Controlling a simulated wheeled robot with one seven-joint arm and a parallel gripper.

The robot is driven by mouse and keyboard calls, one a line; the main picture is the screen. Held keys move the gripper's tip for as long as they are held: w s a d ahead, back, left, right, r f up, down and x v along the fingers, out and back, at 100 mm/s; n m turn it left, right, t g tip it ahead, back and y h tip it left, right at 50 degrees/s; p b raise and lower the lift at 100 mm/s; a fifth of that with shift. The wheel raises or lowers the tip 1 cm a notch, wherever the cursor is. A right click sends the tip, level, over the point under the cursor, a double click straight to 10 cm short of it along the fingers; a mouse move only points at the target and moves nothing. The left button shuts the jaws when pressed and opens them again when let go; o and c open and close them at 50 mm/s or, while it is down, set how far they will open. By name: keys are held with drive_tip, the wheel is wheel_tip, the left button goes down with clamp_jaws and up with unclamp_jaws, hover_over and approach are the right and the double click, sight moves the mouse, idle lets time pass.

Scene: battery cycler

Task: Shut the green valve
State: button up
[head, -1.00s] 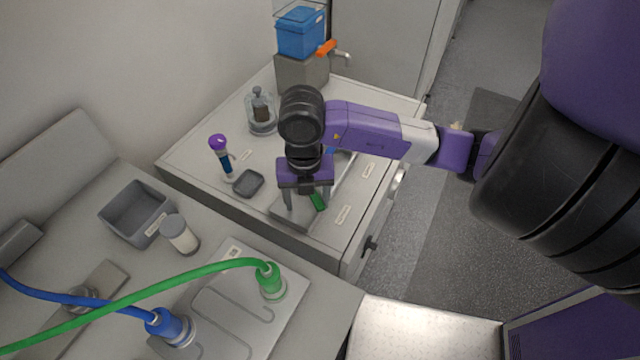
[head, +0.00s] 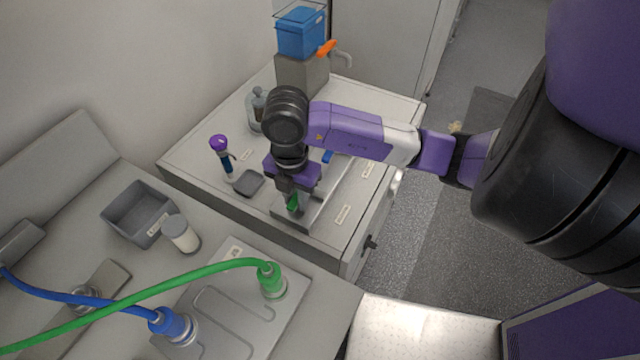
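The green valve handle (head: 293,202) is at the near end of a grey metal plate (head: 318,207) on the far bench. My gripper (head: 292,199) points down right over it, with the handle showing at the fingertips. The fingers and my wrist hide most of the valve body. I cannot tell whether the fingers are shut on the handle or only around or beside it. A blue handle (head: 328,156) shows farther back on the plate, partly behind my arm.
A purple-topped tube (head: 219,143) and a small dark tray (head: 249,183) stand left of my gripper. A glass jar (head: 256,112) is behind my wrist. A blue box (head: 301,31) with an orange-handled tap (head: 327,48) stands at the back. Green (head: 140,293) and blue hoses (head: 70,297) cross the near bench.

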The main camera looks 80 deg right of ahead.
drive_tip(key=shift+w+m, duration=0.15)
drive_tip(key=shift+m, duration=0.15)
drive_tip(key=shift+w+d, duration=0.1)
drive_tip(key=shift+w, duration=0.1)
idle(0.3)
drive_tip(key=shift+o, duration=1.2)
drive_tip(key=shift+r, duration=0.1)
wheel_tip(320, 180, up, 8)
drive_tip(key=p, duration=0.5)
drive_tip(key=shift+w, duration=0.15)
